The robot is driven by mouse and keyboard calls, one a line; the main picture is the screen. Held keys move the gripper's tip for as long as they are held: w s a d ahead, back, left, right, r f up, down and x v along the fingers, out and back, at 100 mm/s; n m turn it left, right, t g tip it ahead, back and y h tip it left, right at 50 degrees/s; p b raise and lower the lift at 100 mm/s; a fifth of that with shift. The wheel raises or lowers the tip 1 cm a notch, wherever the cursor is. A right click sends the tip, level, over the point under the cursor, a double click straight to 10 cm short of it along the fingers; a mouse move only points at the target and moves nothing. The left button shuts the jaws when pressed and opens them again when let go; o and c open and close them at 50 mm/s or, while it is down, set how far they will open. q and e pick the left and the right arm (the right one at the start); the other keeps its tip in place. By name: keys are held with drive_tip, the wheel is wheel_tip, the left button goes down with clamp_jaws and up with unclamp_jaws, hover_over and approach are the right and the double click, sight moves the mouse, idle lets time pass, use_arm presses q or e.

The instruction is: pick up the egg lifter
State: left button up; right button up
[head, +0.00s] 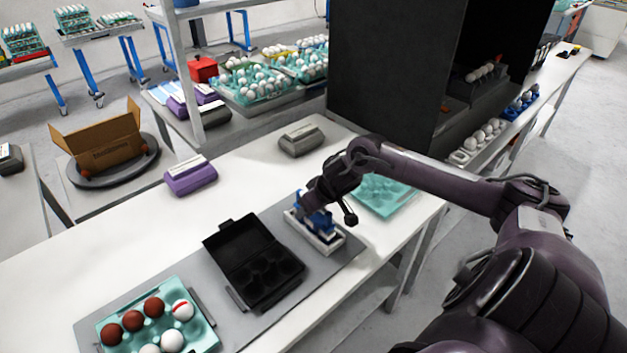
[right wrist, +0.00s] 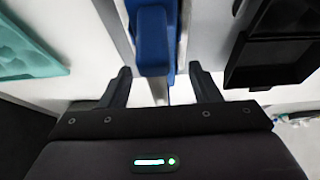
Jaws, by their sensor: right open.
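The egg lifter (head: 316,234), a blue and white tool, stands on the grey mat on the table. My right gripper (head: 311,204) is right above it, over its blue top. In the right wrist view the blue handle (right wrist: 153,45) lies ahead of and between the two open fingers (right wrist: 163,82), with a gap on each side. The gripper is empty. My arm hides part of the lifter in the head view. My left gripper is not in view.
An open black egg carton (head: 262,262) sits left of the lifter, and a teal tray (head: 205,311) with brown and white eggs is at the front left. Another teal tray (head: 385,196) is behind my gripper. Purple and grey cartons stand farther back on clear white table.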

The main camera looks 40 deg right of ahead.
drive_tip(key=shift+w+f, duration=0.2)
drive_tip(key=shift+f, duration=0.1)
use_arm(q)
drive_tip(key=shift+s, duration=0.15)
use_arm(e)
drive_tip(key=shift+c, duration=0.3)
drive_tip(key=shift+c, duration=1.2)
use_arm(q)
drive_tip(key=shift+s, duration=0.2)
use_arm(e)
drive_tip(key=c, duration=0.9)
